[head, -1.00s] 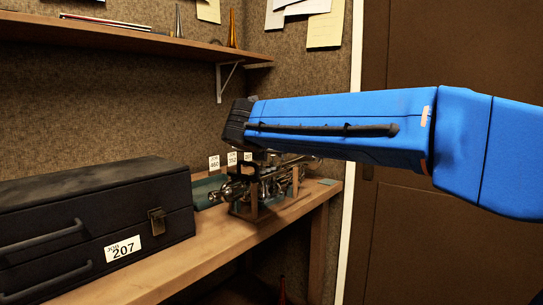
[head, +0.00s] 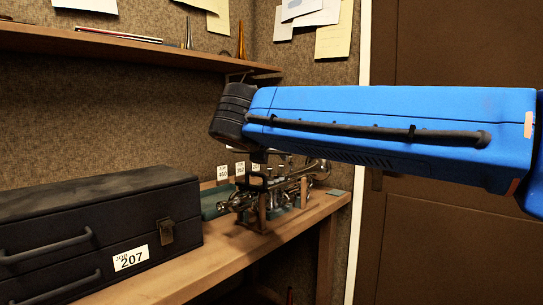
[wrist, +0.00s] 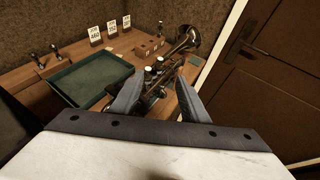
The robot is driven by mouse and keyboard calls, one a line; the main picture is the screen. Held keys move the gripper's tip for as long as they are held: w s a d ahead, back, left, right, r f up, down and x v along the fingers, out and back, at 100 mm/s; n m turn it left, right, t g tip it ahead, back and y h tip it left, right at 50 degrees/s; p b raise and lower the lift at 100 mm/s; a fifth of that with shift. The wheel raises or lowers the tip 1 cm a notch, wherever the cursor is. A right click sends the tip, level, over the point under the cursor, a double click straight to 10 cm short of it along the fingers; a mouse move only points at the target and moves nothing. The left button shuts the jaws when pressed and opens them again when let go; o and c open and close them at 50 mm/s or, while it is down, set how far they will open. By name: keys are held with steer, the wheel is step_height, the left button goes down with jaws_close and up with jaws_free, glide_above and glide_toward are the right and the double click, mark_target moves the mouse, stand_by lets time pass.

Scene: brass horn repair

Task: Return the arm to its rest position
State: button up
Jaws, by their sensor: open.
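My gripper (wrist: 160,98) shows in the wrist view with its two grey fingers spread apart. It is open, and I see nothing held between the fingers. Beyond and below the fingers, a brass horn (wrist: 184,43) rests on the bench, its bell toward the far right. In the head view, the horn (head: 318,168) sits on a wooden stand (head: 262,214), partly behind my blue arm. The gripper fingers cannot be made out clearly in the head view.
A black case (head: 90,215) labelled 207 stands on the bench (head: 165,275) at left. A shelf (head: 130,45) runs above. A brown door (wrist: 270,70) is at right.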

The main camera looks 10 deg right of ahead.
steer(key=s+d+f+m+g+y, duration=0.1)
steer(key=s+d+f+m+g, duration=0.2)
steer(key=s+d+f+m, duration=0.6)
steer(key=s+d+f+m+g+y, duration=0.1)
steer(key=s+d+f+m+g, duration=0.35)
steer(key=f, duration=0.65)
steer(key=s+f+m+y, duration=0.3)
steer(key=s+f+m, duration=1.2)
steer(key=f+m, duration=0.2)
steer(key=shift+m+y, duration=0.3)
steer(key=shift+m, duration=0.05)
